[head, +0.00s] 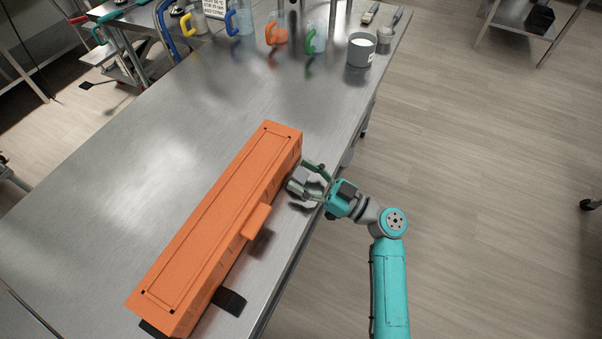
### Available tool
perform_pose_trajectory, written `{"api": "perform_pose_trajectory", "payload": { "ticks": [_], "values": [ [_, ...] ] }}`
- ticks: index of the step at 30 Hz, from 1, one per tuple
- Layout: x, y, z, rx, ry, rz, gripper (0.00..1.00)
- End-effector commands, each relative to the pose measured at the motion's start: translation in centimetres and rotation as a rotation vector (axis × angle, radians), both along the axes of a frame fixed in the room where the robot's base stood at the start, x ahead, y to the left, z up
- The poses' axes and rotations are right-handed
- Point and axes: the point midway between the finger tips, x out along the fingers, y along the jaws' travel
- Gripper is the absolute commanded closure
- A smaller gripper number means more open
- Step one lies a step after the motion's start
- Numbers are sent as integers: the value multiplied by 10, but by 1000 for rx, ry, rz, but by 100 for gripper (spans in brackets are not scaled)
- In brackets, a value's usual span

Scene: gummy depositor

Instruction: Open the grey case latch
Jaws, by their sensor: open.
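A long orange case (215,215) lies with its lid down on the steel table, running from lower left to upper right. An orange handle-like block (256,221) juts from its right long side. A dark flap (230,302) sticks out from that side near the lower end. My gripper (298,177) is open at the upper end of the same side, its fingers pointing at the case. A small grey piece shows around the fingers; I cannot tell whether it is the latch or part of my gripper. Contact with the case cannot be made out.
The steel table (130,180) is clear left of the case. Jugs with coloured handles (240,20) and a grey pot of white contents (361,50) stand at its far end. The table's right edge runs close beside the case, with open floor (490,200) beyond.

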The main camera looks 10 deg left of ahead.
Motion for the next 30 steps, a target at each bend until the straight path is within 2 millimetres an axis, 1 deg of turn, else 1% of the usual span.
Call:
{"api": "perform_pose_trajectory", "payload": {
  "ticks": [5,9,15,18,21,30],
  "values": [
    [-9,-28,-8,1,2,-6,38],
    [-19,-55,-16,0,3,-6,38],
    [-30,-85,-25,1,1,-4,38],
    [-34,-94,-27,0,1,-3,38],
    [-36,-100,-29,0,1,-3,38],
    [-37,-102,-30,0,0,-1,38]
  ]
}}
